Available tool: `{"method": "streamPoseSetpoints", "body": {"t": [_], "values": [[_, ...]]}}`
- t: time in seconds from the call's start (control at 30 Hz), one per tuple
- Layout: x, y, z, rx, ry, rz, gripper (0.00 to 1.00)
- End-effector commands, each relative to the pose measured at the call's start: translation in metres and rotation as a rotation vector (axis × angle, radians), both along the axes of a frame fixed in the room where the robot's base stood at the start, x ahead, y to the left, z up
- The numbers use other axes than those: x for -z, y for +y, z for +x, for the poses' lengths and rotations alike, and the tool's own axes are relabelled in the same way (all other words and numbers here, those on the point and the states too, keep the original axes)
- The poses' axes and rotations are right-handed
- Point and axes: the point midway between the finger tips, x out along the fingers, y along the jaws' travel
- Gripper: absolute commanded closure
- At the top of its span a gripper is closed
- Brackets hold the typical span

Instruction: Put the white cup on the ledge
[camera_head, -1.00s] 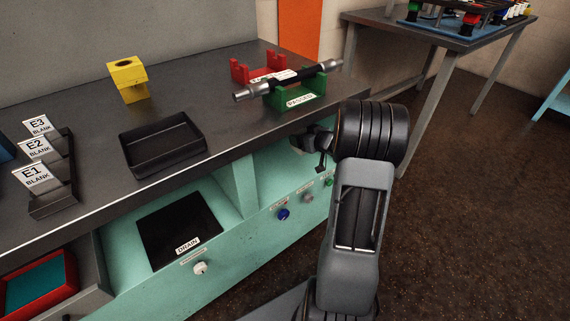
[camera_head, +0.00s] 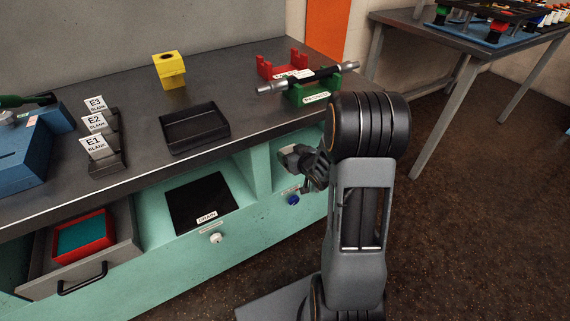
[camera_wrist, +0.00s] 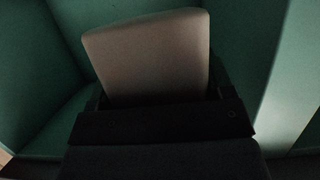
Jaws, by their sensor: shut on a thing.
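In the wrist view a pale, tapered, cup-like thing (camera_wrist: 150,55), dim and greyish in the shade, stands up between the dark jaws of my gripper (camera_wrist: 155,100). I take it to be the white cup. My gripper is shut on it. In the head view my gripper (camera_head: 303,163) is at the teal bench front, by the open compartment right of the drain. A small greyish piece shows at its tip, too small to make out. Teal walls surround the cup in the wrist view. I cannot tell which surface is the ledge.
The dark bench top (camera_head: 240,133) overhangs the compartments. A drawer (camera_head: 45,277) stands open at lower left. White (camera_head: 215,238) and blue (camera_head: 292,199) knobs line the front.

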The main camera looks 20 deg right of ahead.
Motion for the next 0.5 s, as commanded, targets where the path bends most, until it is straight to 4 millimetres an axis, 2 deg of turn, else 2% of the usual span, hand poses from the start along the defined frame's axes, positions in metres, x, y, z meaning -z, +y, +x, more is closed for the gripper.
{"method": "streamPoseSetpoints", "body": {"t": [0.03, 0.1, 0.2, 0.33, 0.5], "values": [[0.01, -0.001, 0.013, -0.005, 0.0, 0.001, 0.49], [0.017, -0.003, 0.03, -0.007, 0.001, 0.0, 0.49], [0.037, -0.007, 0.044, -0.008, 0.003, 0.002, 0.49], [0.052, -0.012, 0.058, -0.005, 0.001, 0.002, 0.49], [0.061, -0.015, 0.067, -0.003, -0.001, 0.001, 0.49]]}}
